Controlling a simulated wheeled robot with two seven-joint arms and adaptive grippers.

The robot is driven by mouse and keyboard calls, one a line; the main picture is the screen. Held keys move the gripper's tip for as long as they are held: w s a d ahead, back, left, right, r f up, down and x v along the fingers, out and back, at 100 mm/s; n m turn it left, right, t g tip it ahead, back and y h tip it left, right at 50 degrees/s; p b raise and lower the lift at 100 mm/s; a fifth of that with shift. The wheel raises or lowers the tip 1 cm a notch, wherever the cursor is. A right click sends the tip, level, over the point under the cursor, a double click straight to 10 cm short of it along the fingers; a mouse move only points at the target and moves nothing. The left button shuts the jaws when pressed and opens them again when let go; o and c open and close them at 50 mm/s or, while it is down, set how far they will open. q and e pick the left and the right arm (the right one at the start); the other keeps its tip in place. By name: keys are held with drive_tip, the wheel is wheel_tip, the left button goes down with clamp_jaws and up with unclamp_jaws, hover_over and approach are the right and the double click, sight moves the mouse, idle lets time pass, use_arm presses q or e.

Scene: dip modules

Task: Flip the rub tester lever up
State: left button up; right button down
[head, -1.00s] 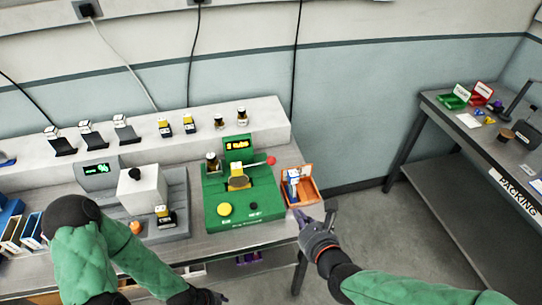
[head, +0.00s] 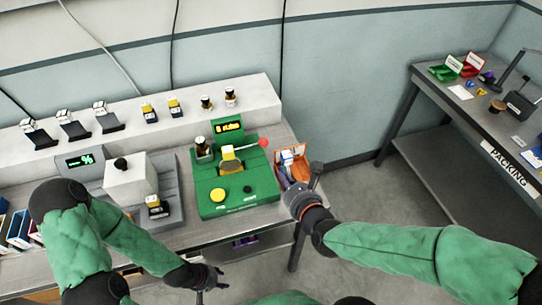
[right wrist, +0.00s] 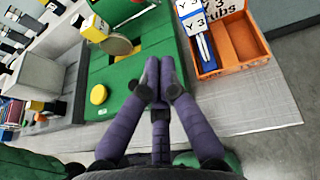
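The green rub tester (head: 248,190) stands on the bench, with a lit display, a yellow button (head: 217,195) and a round pad at its middle. Its lever ends in a red knob (head: 263,142) at the upper right; the knob is not visible in the right wrist view. My right gripper (head: 285,174) is right of the tester, below the knob and near the orange bin. In the right wrist view its purple fingers (right wrist: 158,72) are together with nothing between them. My left gripper (head: 215,278) hangs low in front of the bench, its fingers too dark to read.
The orange bin (right wrist: 240,45), holding a blue-and-white item, stands close right of the tester. A grey device with a white block (head: 130,182) is to the left. Stamps line the raised shelf (head: 255,95) behind. A packing table (head: 450,110) is far right.

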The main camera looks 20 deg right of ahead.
drive_tip(key=b+x, duration=0.1)
drive_tip(key=x, duration=0.5)
drive_tip(key=shift+w+f, duration=0.25)
drive_tip(key=shift+w, duration=0.1)
drive_tip(key=shift+w+a+r, duration=0.1)
drive_tip(key=shift+w+r, duration=0.2)
drive_tip(key=shift+w, duration=0.25)
drive_tip(key=shift+w+a+r, duration=0.1)
drive_tip(key=shift+w+r, duration=0.2)
drive_tip(key=shift+w, duration=0.3)
drive_tip(key=shift+w+a+r, duration=0.1)
drive_tip(key=shift+w+r, duration=0.2)
drive_tip(key=shift+w, duration=0.4)
use_arm(q)
drive_tip(key=shift+f, duration=0.6)
use_arm(e)
drive_tip(key=shift+w+r+p, duration=0.15)
drive_tip(key=shift+r+p, duration=0.2)
drive_tip(key=shift+p, duration=0.4)
use_arm(q)
drive_tip(key=shift+s+r, duration=0.25)
drive_tip(key=shift+r, duration=0.25)
drive_tip(key=shift+s+r, duration=0.25)
drive_tip(key=shift+r, duration=0.25)
use_arm(e)
drive_tip(key=shift+g, duration=0.3)
